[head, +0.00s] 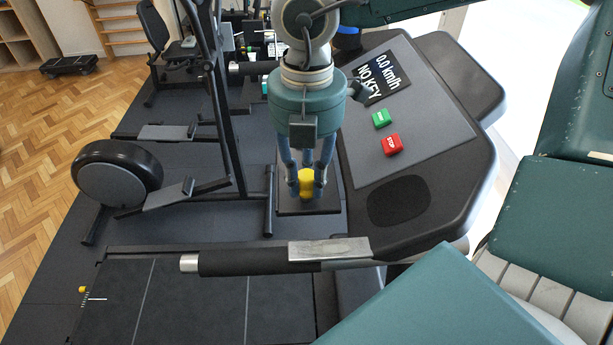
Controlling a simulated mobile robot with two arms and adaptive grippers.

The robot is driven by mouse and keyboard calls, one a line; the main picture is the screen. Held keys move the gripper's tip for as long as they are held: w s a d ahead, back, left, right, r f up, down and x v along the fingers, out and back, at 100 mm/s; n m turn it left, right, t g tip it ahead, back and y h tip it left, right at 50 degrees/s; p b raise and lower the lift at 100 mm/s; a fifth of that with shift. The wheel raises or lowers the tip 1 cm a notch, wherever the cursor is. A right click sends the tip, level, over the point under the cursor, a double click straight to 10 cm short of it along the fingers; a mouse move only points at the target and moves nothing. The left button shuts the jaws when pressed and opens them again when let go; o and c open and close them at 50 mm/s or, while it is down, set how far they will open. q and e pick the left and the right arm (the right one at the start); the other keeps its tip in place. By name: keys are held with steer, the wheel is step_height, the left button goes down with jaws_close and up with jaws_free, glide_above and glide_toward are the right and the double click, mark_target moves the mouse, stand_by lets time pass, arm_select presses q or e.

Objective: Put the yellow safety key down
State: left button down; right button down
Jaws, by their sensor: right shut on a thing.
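The yellow safety key (307,187) is between the fingertips of my right gripper (306,190), which points down and is shut on it. The gripper's fingers hide the key's sides. In the picture the key appears just left of the treadmill console (450,150), over a dark flat surface. I cannot tell whether the key touches anything below. The console display (380,75) reads "0.0 km/h" and "NO KEY". My left gripper is not in view.
The console has a green button (381,119) and a red STOP button (392,144). A padded handlebar (245,262) crosses in front, above the treadmill deck (190,300). An elliptical machine (117,173) stands at left. Parquet floor (35,170) is open at far left.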

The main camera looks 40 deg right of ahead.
mark_target(306, 174)
steer(key=c, duration=1.5)
jaws_free()
steer(key=shift+r+p, duration=0.35)
steer(key=shift+p, duration=0.15)
step_height(306, 174, up, 12)
steer(key=b, duration=0.2)
steer(key=shift+f+b, duration=0.25)
steer(key=shift+b, duration=0.1)
